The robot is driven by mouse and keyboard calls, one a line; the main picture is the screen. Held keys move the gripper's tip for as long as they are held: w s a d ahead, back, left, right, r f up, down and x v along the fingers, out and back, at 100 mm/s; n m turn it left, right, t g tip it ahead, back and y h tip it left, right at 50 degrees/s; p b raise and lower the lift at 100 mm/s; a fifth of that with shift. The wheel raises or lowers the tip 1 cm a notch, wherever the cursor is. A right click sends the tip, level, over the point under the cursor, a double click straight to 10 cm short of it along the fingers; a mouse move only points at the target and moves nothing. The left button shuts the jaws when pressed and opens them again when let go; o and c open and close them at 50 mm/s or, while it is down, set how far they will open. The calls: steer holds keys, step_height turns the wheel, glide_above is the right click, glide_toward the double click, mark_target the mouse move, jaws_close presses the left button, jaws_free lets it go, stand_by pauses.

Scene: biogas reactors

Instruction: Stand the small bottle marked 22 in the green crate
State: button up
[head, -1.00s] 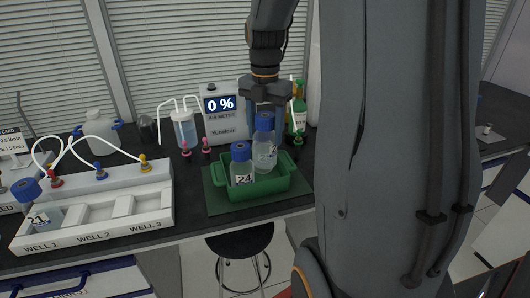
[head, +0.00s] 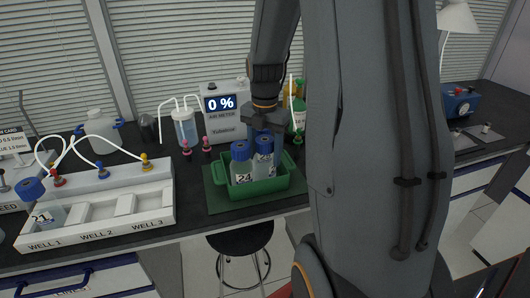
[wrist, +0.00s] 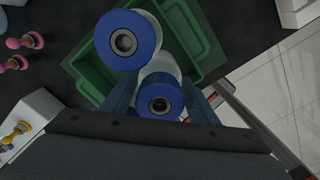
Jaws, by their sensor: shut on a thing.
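A small clear bottle with a blue cap (head: 263,143) is in my gripper (head: 264,136); its label is partly hidden, with a 2 showing. My gripper points down and is shut on it near the cap. In the wrist view the cap (wrist: 159,99) sits between the blue fingers. The bottle is upright inside the right part of the green crate (head: 262,190); I cannot tell whether its base touches the crate floor. Bottle 24 (head: 242,165) stands upright in the left part of the crate, close beside it; its cap also shows in the wrist view (wrist: 127,40).
The crate is on a green mat (head: 218,204) near the bench's front edge. To the left, a white rack (head: 100,222) has bottle 21 (head: 45,208) in well 1; wells 2 and 3 look empty. The gas meter (head: 226,112) and a green-labelled bottle (head: 299,117) stand behind the crate.

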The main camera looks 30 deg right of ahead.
steer(key=o, duration=1.8)
steer(key=shift+c, duration=0.2)
step_height(320, 180, up, 12)
steer(key=shift+r+b, duration=0.1)
steer(key=shift+b, duration=0.95)
steer(key=shift+s, duration=0.1)
